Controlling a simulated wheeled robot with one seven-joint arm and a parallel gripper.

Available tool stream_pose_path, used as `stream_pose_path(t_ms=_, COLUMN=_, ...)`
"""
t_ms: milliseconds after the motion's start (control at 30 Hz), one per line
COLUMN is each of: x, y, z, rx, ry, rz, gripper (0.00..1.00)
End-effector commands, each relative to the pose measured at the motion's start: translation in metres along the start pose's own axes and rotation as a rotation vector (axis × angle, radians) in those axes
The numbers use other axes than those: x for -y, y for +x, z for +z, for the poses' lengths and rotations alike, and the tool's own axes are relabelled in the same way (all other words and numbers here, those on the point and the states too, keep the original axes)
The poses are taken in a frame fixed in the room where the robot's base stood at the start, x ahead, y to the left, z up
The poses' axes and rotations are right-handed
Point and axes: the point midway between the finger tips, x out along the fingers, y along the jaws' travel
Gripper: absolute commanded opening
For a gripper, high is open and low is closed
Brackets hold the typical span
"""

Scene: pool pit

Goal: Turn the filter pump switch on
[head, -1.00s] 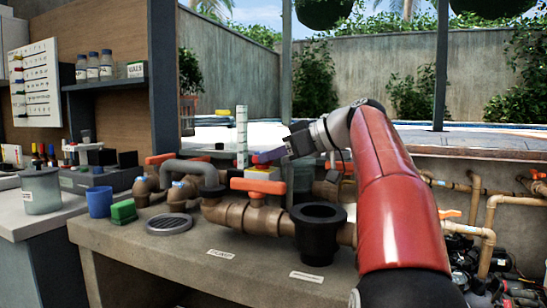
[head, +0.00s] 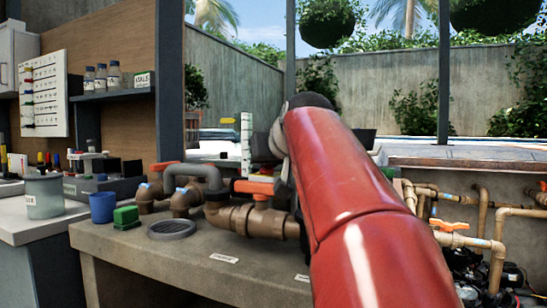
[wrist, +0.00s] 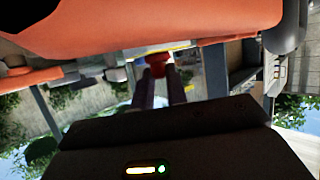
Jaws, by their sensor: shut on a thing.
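My gripper (wrist: 160,84) shows in the wrist view, its two dark fingers close around a small red knob (wrist: 157,60). A thin yellow edge (wrist: 174,48) shows just beyond the knob, probably part of the switch's housing. Whether the switch is on or off cannot be told. In the head view my red arm hides the gripper, the knob and the housing.
A large orange valve handle (wrist: 150,25) fills the top of the wrist view, close to my gripper. In the head view, brown pipes (head: 235,215) with an orange lever (head: 255,188) stand on the bench (head: 190,258). A blue cup (head: 102,206) and green block (head: 125,216) stand left.

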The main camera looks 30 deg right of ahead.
Motion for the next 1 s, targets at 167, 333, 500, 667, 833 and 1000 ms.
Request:
stream_pose_path(t_ms=167, x=0.007, y=0.001, z=-0.001, rx=0.013, ry=0.057, rz=0.149, gripper=0.00)
stream_pose_path(t_ms=333, x=0.011, y=0.003, z=0.000, rx=0.014, ry=0.115, rz=0.294, gripper=0.00)
stream_pose_path(t_ms=500, x=0.014, y=0.005, z=0.001, rx=0.016, ry=0.171, rz=0.425, gripper=0.00)
stream_pose_path(t_ms=667, x=0.016, y=0.007, z=0.001, rx=0.015, ry=0.214, rz=0.526, gripper=0.00)
stream_pose_path(t_ms=833, x=0.018, y=0.009, z=0.001, rx=0.014, ry=0.248, rz=0.603, gripper=0.00)
stream_pose_path(t_ms=1000, x=0.018, y=0.009, z=0.002, rx=0.015, ry=0.267, rz=0.649, gripper=0.00)
